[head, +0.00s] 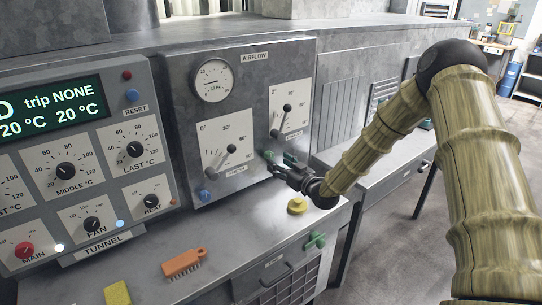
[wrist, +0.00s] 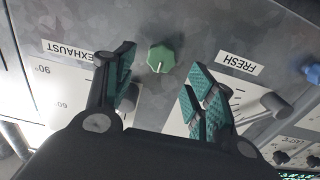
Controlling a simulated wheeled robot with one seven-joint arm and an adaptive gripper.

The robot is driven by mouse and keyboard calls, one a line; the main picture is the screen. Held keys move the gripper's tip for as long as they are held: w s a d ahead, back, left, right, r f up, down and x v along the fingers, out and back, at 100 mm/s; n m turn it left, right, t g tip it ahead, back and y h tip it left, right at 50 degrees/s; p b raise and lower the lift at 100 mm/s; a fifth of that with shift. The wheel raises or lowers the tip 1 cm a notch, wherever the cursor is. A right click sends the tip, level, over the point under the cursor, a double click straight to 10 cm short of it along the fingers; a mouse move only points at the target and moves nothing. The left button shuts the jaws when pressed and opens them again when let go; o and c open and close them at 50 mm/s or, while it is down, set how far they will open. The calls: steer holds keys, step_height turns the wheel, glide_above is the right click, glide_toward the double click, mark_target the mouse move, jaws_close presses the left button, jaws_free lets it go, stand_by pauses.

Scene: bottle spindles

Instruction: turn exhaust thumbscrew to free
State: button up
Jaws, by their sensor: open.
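A green thumbscrew (wrist: 161,58) with a pale mark on its face sits on the grey airflow panel (head: 254,84). In the wrist view it lies between the EXHAUST label (wrist: 68,53) and the FRESH label (wrist: 240,64). My gripper (head: 280,158) is open and empty at the lower right of the panel. In the wrist view my gripper (wrist: 159,62) has its green-padded fingers to either side of the thumbscrew, with gaps between. I cannot tell how far the tips are from the panel. In the head view I cannot tell the thumbscrew from the green finger pads.
The fresh lever (head: 231,149) and exhaust lever (head: 287,108) stick out from the panel near my gripper. A yellow knob (head: 297,206) and an orange brush (head: 183,263) are on the bench below. A green handle (head: 316,240) is on the bench front. Floor shows at right.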

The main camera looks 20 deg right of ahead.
mark_target(271, 157)
steer(key=shift+p+x, duration=0.55)
steer(key=shift+x, duration=2.1)
steer(key=c, duration=1)
